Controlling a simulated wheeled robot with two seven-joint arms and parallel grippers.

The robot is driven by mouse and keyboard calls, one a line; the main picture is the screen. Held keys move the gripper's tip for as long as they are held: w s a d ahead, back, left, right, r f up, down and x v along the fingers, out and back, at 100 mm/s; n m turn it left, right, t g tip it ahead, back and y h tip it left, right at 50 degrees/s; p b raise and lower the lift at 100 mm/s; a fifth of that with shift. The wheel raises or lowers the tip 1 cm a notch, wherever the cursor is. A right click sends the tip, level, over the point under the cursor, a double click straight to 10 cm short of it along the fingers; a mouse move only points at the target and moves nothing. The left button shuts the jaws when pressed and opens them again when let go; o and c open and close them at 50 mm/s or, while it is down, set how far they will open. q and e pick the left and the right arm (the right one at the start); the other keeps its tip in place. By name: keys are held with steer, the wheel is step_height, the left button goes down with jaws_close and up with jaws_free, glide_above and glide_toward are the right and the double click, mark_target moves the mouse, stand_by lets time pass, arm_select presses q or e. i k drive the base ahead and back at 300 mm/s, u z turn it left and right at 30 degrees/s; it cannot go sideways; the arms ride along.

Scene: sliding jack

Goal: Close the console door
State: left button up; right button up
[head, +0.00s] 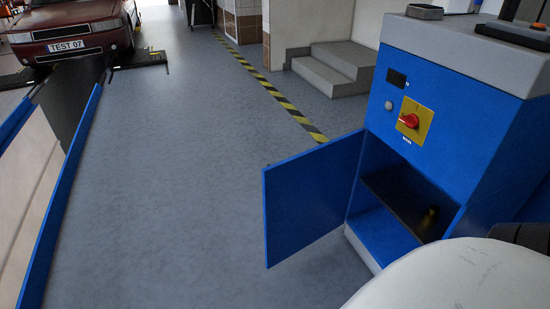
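The blue console (450,125) stands at the right with a grey top. Its blue door (310,205) is swung wide open, hinged at the left edge of the opening and reaching out to the left. The opening shows a dark shelf (395,200) with a small brass-coloured object (427,222) on it. A red rotary switch on a yellow plate (412,120) is on the console front above the opening. A pale rounded shape, apparently part of my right arm, covers the lower right corner and hides the console's lower right part. Neither gripper is in view.
Open grey floor (190,180) lies left of the door. A blue-edged pit (62,210) runs along the left, with a dark red car (70,30) at the back. Grey steps (335,65) and a yellow-black floor stripe (275,90) lie behind the console.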

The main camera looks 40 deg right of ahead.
mark_target(307, 195)
steer(key=i, duration=3.1)
steer(key=z, duration=3.85)
steer(key=i, duration=0.5)
steer(key=z, duration=0.4)
